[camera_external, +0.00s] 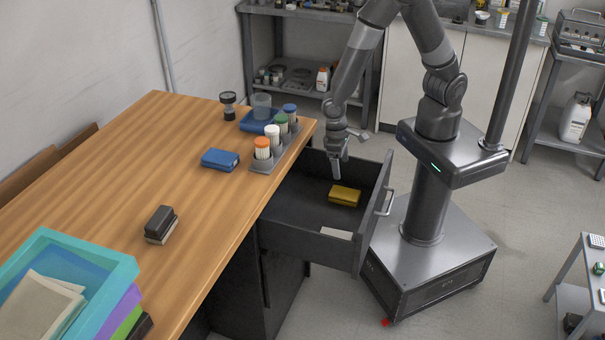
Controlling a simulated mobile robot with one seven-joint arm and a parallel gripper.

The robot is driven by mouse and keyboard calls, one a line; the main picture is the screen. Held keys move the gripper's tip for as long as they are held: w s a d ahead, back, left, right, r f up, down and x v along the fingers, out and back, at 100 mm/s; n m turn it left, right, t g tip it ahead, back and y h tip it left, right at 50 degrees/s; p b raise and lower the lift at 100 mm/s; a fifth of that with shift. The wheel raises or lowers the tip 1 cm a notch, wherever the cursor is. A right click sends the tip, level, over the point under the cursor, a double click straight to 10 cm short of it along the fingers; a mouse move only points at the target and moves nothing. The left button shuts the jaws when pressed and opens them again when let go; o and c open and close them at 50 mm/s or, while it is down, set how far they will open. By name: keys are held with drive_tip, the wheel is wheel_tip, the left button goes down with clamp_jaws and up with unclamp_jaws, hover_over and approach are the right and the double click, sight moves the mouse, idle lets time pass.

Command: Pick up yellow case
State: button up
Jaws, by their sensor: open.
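The yellow case (345,195) lies flat on the floor of the open drawer (295,205), near the drawer's front panel. My gripper (337,174) points down over the drawer, just above and slightly left of the case in the picture. It looks apart from the case, though the exact height is hard to judge. The gripper is small here; it is open and holds nothing that I can see.
The drawer's walls and front panel with its handle (385,202) surround the case. On the wooden table (170,140) stand a blue case (220,159) and a rack of capped bottles (264,166).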

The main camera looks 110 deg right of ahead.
hover_over(345, 193)
drive_tip(key=w+d, duration=0.1)
wheel_tip(345, 193, down, 5)
drive_tip(key=shift+d, duration=0.1)
drive_tip(key=shift+s+a+f, duration=0.15)
drive_tip(key=shift+a+f, duration=0.05)
drive_tip(key=shift+f, duration=0.8)
drive_tip(key=shift+s+a+f, duration=0.1)
drive_tip(key=shift+a+f, duration=0.05)
drive_tip(key=shift+f, duration=0.9)
drive_tip(key=shift+s+a+f, duration=0.15)
drive_tip(key=shift+a+f, duration=0.05)
drive_tip(key=shift+f, duration=0.8)
drive_tip(key=shift+c, duration=0.2)
drive_tip(key=c, duration=1.1)
